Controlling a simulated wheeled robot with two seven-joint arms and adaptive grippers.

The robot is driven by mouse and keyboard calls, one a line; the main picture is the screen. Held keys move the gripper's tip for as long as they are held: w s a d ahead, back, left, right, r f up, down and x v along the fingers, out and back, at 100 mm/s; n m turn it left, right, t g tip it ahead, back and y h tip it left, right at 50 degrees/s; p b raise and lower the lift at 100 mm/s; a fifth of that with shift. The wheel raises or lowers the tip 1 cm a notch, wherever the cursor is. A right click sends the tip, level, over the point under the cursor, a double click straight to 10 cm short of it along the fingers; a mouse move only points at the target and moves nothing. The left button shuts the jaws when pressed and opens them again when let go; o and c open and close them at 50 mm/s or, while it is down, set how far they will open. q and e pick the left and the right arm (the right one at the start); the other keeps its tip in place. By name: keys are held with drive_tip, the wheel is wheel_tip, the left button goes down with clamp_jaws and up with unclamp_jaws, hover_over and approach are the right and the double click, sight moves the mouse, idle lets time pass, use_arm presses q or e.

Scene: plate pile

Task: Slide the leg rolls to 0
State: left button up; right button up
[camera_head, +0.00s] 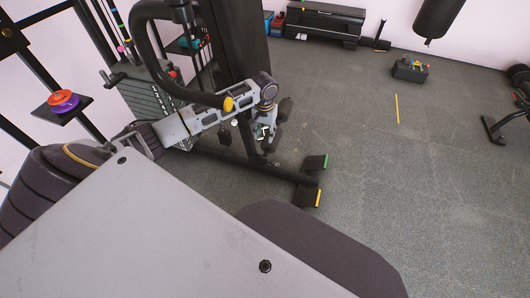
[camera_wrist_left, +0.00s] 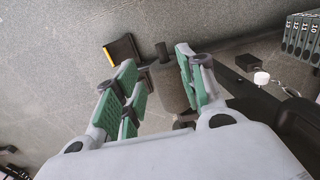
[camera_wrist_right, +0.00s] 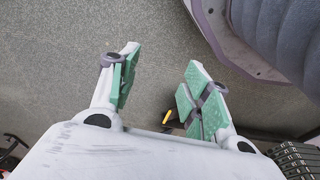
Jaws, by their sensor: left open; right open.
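My left gripper (camera_head: 265,133) is open and points down beside the black frame of a weight machine (camera_head: 240,50). Dark padded rolls, which look like the leg rolls (camera_head: 285,108), show just right of it. In the left wrist view, its open fingers (camera_wrist_left: 160,85) have green pads, and a dark roll shape (camera_wrist_left: 172,88) lies beyond and between them. I cannot tell whether they touch it. No 0 mark is readable. My right gripper (camera_wrist_right: 155,88) is open and empty over the floor in the right wrist view. It is hidden in the head view.
Foot plates with green (camera_head: 315,162) and yellow (camera_head: 308,195) edges stick out at the machine's base. A numbered weight stack (camera_head: 150,100) stands left of my gripper. A thick curved black bar (camera_head: 150,75) arches above my left arm. The floor to the right is mostly clear.

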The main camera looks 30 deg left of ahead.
sight(265, 154)
use_arm(q)
wheel_tip(265, 154, down, 5)
drive_tip(key=shift+f+b, duration=0.1)
drive_tip(key=shift+b, duration=0.6)
wheel_tip(265, 154, down, 7)
drive_tip(key=shift+b, duration=1.1)
drive_tip(key=shift+f, duration=0.7)
use_arm(e)
wheel_tip(265, 154, up, 9)
drive_tip(key=w+a, duration=0.1)
drive_tip(key=a, duration=0.1)
drive_tip(key=shift+f+y, duration=0.15)
drive_tip(key=shift+y, duration=0.15)
drive_tip(key=shift+t, duration=0.3)
use_arm(q)
clamp_jaws()
use_arm(e)
drive_tip(key=shift+f, duration=0.1)
